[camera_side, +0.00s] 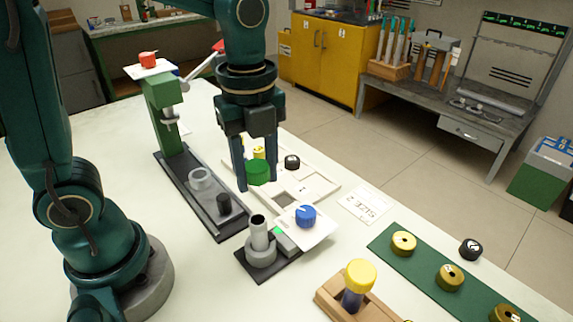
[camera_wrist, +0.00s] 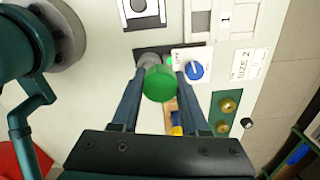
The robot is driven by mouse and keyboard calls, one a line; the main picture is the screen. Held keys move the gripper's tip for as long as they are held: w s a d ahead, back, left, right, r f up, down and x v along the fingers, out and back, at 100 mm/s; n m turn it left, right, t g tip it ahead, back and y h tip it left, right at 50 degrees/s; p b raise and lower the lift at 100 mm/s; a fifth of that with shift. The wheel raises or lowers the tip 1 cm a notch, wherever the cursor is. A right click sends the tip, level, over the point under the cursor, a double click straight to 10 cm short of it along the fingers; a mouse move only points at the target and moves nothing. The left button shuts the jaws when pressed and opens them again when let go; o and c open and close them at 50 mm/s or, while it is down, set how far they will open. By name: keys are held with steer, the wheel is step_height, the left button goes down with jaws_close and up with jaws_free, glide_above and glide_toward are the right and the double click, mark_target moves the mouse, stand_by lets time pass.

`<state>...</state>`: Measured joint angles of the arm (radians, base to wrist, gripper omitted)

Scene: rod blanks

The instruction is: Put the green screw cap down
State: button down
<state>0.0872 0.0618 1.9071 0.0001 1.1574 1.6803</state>
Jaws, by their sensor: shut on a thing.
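The green screw cap (camera_side: 258,172) is a short green cylinder held between the two fingers of my gripper (camera_side: 257,180). In the wrist view the cap (camera_wrist: 159,84) sits between the fingertips of my gripper (camera_wrist: 160,80), its round face toward the camera. My gripper is shut on it, pointing down, and holds it above the table. In the side view the cap appears in front of a pale tray (camera_side: 322,187); how high it is above the tray I cannot tell.
A grey post fixture (camera_side: 260,243) with a blue knob (camera_side: 305,215) stands in front. A green press (camera_side: 165,125) is at left. A yellow-capped rod (camera_side: 359,277) stands in a wooden block. A green strip (camera_side: 425,268) holds brass rings. White table is clear around the SIZE 2 card (camera_side: 367,203).

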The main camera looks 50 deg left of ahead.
steer(key=w+a+r+n, duration=0.4)
steer(key=w+a+n, duration=0.45)
steer(key=n, duration=0.85)
steer(key=w+a+f, duration=0.4)
steer(key=a+f, duration=0.1)
steer(key=a, duration=0.1)
steer(key=shift+m, duration=0.4)
steer(key=w+d+f, duration=0.1)
steer(key=d+f, duration=0.1)
steer(key=d, duration=0.1)
steer(key=w+d+f, duration=0.2)
steer(key=d, duration=0.1)
steer(key=w+d+f, duration=0.2)
steer(key=d, duration=0.2)
steer(key=shift+f, duration=2.3)
